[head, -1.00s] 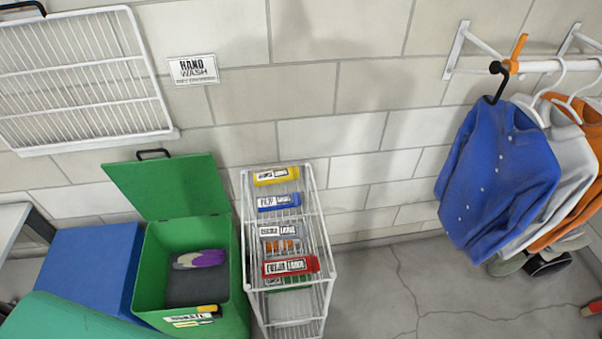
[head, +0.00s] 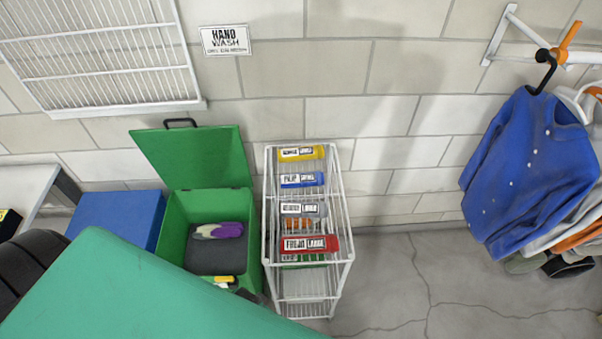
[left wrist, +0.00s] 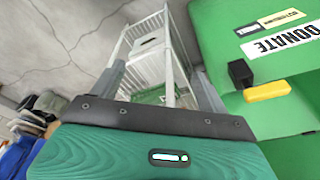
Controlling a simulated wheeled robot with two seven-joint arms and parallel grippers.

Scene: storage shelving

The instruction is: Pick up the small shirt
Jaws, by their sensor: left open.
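No item in view can be read as small. A blue shirt (head: 525,165) hangs at the right of the head view, in front of grey-white and orange garments (head: 583,236). My green arm hides that gripper in the head view. My right gripper is not in view.
An open green bin (head: 177,228) marked DONATE in the left wrist view (left wrist: 293,28) stands left of the rack, with a purple-grey item (head: 219,231) inside. A blue box (head: 117,216) is farther left. Cracked floor (head: 430,285) right of the rack is clear.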

